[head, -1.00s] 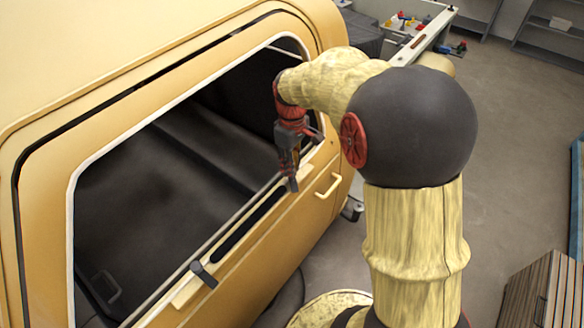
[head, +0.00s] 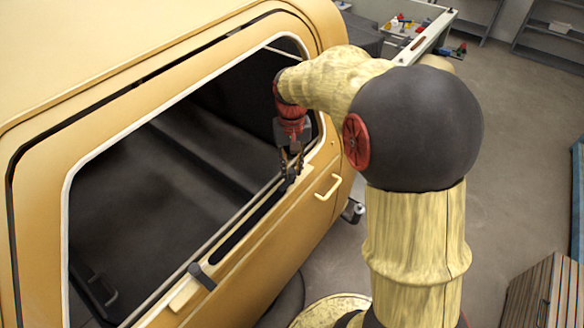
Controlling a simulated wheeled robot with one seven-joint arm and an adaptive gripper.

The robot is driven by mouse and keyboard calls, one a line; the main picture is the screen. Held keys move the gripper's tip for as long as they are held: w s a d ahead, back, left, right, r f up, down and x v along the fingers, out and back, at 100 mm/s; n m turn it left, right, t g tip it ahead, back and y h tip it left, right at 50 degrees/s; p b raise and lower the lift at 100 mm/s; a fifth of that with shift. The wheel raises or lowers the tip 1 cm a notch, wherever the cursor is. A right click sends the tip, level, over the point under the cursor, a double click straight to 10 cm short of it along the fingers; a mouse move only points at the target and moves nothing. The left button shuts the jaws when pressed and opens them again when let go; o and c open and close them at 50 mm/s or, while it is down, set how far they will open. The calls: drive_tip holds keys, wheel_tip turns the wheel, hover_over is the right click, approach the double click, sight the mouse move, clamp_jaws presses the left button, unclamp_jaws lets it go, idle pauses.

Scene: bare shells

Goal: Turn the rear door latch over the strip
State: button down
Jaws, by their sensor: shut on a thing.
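The yellow vehicle door (head: 255,248) has an open window with a pale strip (head: 185,293) along its sill. One dark latch (head: 202,276) lies across the strip near its lower-left end. My gripper (head: 290,174) is at the upper-right end of the sill, pointing down, with its fingers shut on a small dark latch (head: 291,181). The fingers cover most of this latch, so I cannot tell its exact angle over the strip.
A yellow door handle (head: 328,187) sticks out just below and right of my gripper. A black slot (head: 240,227) runs along the sill. A table with small coloured parts (head: 405,25) stands behind. Grey floor (head: 520,150) is free on the right.

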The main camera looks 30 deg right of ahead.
sight(292, 171)
drive_tip(key=shift+m, duration=0.4)
drive_tip(key=c, duration=1.6)
unclamp_jaws()
wheel_tip(292, 171, up, 12)
